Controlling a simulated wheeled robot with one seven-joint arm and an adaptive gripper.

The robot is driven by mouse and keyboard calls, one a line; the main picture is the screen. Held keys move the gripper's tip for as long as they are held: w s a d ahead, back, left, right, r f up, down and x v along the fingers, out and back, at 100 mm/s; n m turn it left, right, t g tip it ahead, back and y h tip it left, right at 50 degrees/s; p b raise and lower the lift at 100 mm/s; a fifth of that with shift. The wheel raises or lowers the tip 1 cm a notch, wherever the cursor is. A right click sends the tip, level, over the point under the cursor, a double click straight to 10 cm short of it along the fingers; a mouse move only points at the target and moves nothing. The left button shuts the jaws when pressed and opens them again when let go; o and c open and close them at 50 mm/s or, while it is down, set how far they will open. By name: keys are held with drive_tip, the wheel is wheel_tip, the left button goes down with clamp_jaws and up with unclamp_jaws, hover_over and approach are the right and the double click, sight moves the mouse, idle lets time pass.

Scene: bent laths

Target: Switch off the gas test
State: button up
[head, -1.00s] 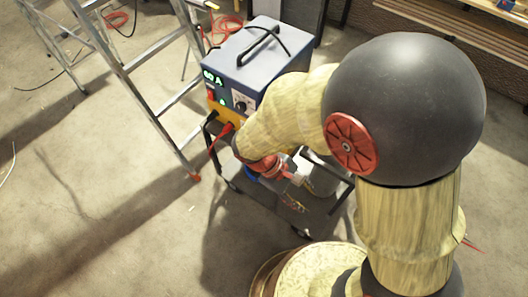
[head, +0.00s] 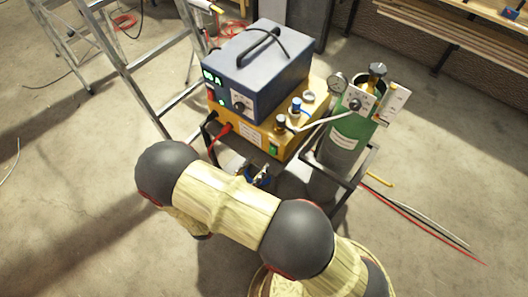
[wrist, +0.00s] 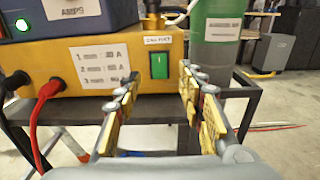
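The switch is a green rocker (wrist: 159,65) on the front of the yellow box, under a small white label too blurred to read surely. In the head view the green rocker (head: 273,149) sits at the right end of the yellow front. Which way it is tipped I cannot tell. My gripper (wrist: 160,82) is open and empty in the wrist view, its two fingers apart on either side below the switch, the switch showing between the tips. Whether the tips touch the panel I cannot tell. My arm largely hides the gripper in the head view.
A blue power unit (head: 258,68) stands on the yellow box (head: 247,137). Red and black cables plug in left of a white label (wrist: 101,63). A green gas cylinder (head: 346,138) with gauges stands at right. A ladder (head: 133,85) is at left.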

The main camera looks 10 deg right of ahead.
sight(272, 147)
drive_tip(key=shift+r+b+x, duration=0.2)
drive_tip(key=shift+b+x, duration=0.25)
drive_tip(key=shift+x, duration=1.55)
drive_tip(key=shift+r+b+x, duration=0.2)
drive_tip(key=shift+b+x, duration=0.2)
drive_tip(key=shift+x, duration=1.55)
drive_tip(key=shift+c, duration=0.7)
drive_tip(key=c, duration=0.8)
clamp_jaws()
